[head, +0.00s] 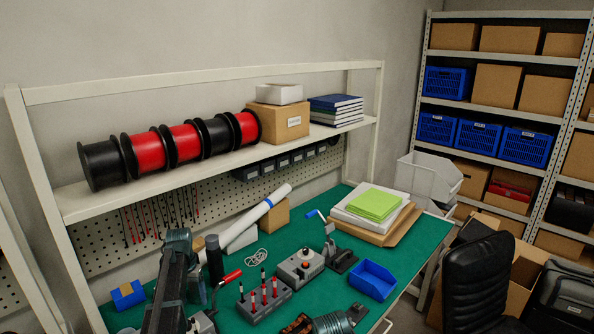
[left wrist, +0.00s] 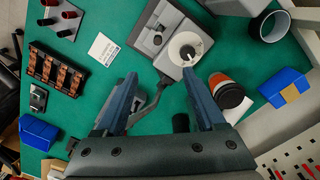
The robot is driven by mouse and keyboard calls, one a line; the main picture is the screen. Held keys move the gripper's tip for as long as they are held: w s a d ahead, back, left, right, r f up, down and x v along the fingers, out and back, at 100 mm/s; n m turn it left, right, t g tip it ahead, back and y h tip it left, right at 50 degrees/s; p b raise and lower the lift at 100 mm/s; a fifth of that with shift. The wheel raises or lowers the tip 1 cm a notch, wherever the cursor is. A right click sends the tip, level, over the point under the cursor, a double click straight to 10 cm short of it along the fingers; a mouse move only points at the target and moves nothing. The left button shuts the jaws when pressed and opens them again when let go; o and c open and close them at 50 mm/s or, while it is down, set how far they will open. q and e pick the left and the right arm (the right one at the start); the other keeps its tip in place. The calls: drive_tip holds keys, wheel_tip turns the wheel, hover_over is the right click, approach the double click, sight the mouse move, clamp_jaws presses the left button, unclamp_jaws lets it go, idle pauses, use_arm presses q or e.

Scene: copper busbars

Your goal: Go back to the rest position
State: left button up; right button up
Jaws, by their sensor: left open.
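My left gripper (left wrist: 160,77) shows in the left wrist view with its two blue-grey fingers spread apart and nothing between them. It hangs above the green bench, close to a grey device with a white disc (left wrist: 187,48). In the head view my left arm rises from the lower left over the bench, and its fingers are hard to make out. A dark joint, seemingly of my right arm, shows at the bottom edge, and my right gripper is out of view. Copper busbars (left wrist: 57,71) sit in a black rack in the left wrist view.
The green bench (head: 325,282) holds a grey tool block (head: 264,302), a blue bin (head: 373,281), a grey crank device (head: 300,267) and a white roll (head: 262,212). A shelf with red and black spools (head: 144,152) runs above. A black chair (head: 475,284) stands right.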

use_arm(q)
drive_tip(key=s+d+m, duration=0.2)
drive_tip(key=s+d, duration=1.1)
drive_tip(key=d, duration=0.3)
drive_tip(key=s+d+m+y, duration=0.1)
drive_tip(key=s+d, duration=1.2)
drive_tip(key=d, duration=0.2)
drive_tip(key=shift+s+d+f+m+b, duration=0.25)
drive_tip(key=shift+d+f+m+b, duration=0.05)
drive_tip(key=shift+d+m+b, duration=0.1)
drive_tip(key=shift+c, duration=0.4)
